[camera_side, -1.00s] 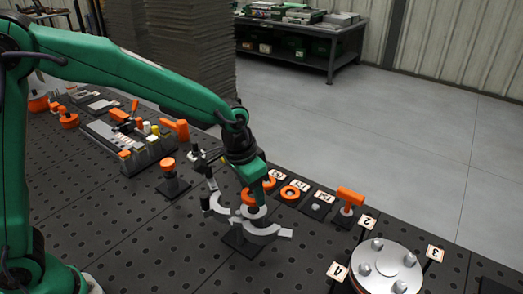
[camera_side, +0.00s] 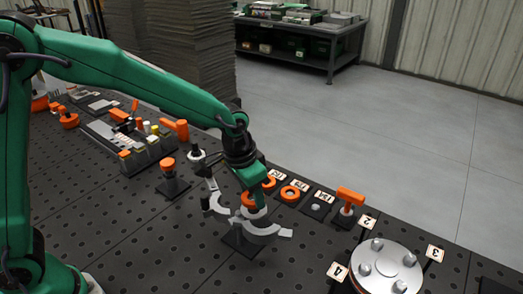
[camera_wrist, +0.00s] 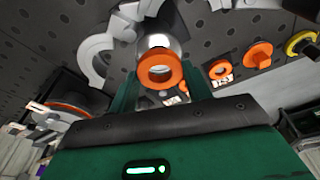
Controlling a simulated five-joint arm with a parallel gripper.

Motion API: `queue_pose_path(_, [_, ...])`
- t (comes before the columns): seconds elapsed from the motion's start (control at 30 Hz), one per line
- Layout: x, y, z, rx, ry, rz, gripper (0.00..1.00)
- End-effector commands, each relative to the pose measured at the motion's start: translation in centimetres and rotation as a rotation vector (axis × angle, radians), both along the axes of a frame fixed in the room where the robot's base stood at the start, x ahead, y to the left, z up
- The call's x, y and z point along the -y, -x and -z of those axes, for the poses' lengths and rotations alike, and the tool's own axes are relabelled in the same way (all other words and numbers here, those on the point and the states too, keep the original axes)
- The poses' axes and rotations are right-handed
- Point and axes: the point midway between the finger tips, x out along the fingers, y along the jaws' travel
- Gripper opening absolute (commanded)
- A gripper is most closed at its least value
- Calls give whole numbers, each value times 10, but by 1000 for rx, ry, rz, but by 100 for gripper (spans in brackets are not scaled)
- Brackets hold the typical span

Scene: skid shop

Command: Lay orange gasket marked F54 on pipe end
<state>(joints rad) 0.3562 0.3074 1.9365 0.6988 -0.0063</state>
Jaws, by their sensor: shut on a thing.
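My gripper (camera_side: 256,197) is shut on an orange ring gasket (camera_wrist: 161,68), seen between the two green fingers in the wrist view. The gasket also shows beside the fingers in the side view (camera_side: 247,200). The silver pipe end (camera_wrist: 165,43) is right behind the gasket in the wrist view, and in the side view it stands just below my gripper (camera_side: 256,213). The gasket looks close over the pipe end; I cannot tell whether they touch. No marking on the gasket can be read.
Open grey clamp halves (camera_side: 264,229) flank the pipe. Other orange rings (camera_side: 290,193) lie by label cards at the table's back edge. An orange-handled tool (camera_side: 350,197) and a bolted round flange (camera_side: 386,266) with numbered cards are to the right.

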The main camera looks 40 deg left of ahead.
Motion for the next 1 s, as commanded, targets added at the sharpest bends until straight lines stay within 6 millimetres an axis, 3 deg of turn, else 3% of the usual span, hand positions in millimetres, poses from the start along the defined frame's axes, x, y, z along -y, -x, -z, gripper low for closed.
queue_pose_path(1.0, [0,0,5,1,0,0,27])
